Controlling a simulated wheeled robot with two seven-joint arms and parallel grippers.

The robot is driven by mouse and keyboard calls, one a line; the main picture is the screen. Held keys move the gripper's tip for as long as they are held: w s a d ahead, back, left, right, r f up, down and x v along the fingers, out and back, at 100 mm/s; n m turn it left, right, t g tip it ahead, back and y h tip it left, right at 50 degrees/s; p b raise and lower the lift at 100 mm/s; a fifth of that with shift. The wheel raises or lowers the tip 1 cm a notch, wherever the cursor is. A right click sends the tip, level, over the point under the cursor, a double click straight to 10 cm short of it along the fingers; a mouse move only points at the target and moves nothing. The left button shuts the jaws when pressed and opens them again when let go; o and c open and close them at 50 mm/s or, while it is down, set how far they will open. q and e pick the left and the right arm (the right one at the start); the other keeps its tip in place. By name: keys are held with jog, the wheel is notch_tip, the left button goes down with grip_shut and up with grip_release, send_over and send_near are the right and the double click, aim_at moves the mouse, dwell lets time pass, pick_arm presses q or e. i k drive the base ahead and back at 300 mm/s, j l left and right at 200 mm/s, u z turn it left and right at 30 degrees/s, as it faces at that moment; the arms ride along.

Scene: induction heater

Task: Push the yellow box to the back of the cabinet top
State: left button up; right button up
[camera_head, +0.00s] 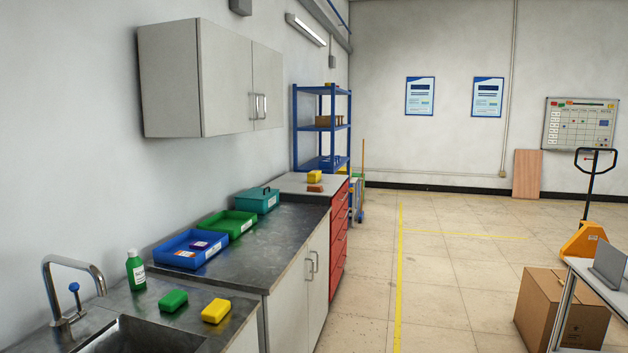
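A yellow box (314,177) stands on the light grey top of the red drawer cabinet (286,184), beyond the dark counter. A small orange-brown block (315,188) lies just in front of it. Bare cabinet top shows to the left of the yellow box. A second yellow block (216,311) lies on the near counter by the sink, beside a green block (173,300). Neither of my grippers is in view.
A blue tray (190,251), a green tray (228,224) and a teal toolbox (257,200) line the wall side of the dark counter. A wall cabinet (169,80) hangs above. The floor right of the counters is open; a cardboard box (540,310) stands farther right.

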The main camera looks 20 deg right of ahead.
aim_at(314, 177)
jog(key=i+l+z, duration=0.55)
jog(key=i+z, duration=0.15)
jog(key=i, duration=0.35)
jog(key=i+l+z, duration=0.1)
jog(key=i+z, duration=0.3)
jog(key=i, duration=2)
